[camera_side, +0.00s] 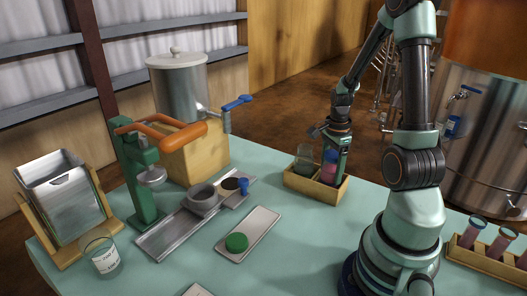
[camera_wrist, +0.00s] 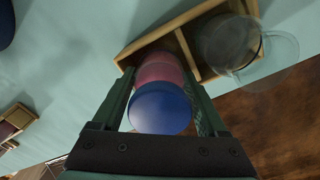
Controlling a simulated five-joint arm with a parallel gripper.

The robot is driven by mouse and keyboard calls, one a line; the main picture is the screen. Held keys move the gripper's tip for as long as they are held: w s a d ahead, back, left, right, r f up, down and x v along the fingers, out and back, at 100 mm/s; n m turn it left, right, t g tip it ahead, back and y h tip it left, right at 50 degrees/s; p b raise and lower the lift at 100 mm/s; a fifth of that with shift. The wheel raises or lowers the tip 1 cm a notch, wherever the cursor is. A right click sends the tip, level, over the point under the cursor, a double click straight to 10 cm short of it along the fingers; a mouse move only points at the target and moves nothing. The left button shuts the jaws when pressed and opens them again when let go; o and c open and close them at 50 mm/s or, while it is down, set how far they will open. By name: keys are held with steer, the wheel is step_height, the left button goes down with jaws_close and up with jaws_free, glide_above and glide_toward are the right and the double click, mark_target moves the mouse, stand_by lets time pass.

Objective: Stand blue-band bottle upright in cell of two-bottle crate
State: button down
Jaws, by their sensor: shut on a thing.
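The blue-band bottle (camera_side: 328,173) is pink with a blue upper part and shows upright in the side view, at the right cell of the wooden two-bottle crate (camera_side: 302,187). In the wrist view the blue end of the bottle (camera_wrist: 160,108) is nearest, and its pink body reaches down into the left cell of the crate (camera_wrist: 146,40). My gripper (camera_side: 333,164) is shut on the bottle, with one finger on each side in the wrist view (camera_wrist: 158,78). The bottle's base is hidden, so I cannot tell whether it touches the crate floor.
A clear glass bottle (camera_side: 304,156) stands in the crate's other cell, close beside my gripper; it also shows in the wrist view (camera_wrist: 232,45). A rack of pink tubes (camera_side: 490,262) is at the right. A metal tray with a green disc (camera_side: 237,242) lies left of the crate.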

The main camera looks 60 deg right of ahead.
steer(key=shift+f, duration=0.1)
jaws_free()
steer(key=shift+f, duration=0.1)
step_height(320, 180, up, 18)
stand_by(1.0)
steer(key=w+a+n+t, duration=0.2)
steer(key=w+a+n, duration=0.1)
steer(key=a+n, duration=0.9)
steer(key=w+a+r+n+t, duration=0.1)
steer(key=w+a+n+t, duration=0.2)
steer(key=a+n, duration=0.9)
steer(key=shift+a+r+n+t, duration=0.2)
steer(key=shift+n+t, duration=0.1)
steer(key=shift+n, duration=0.1)
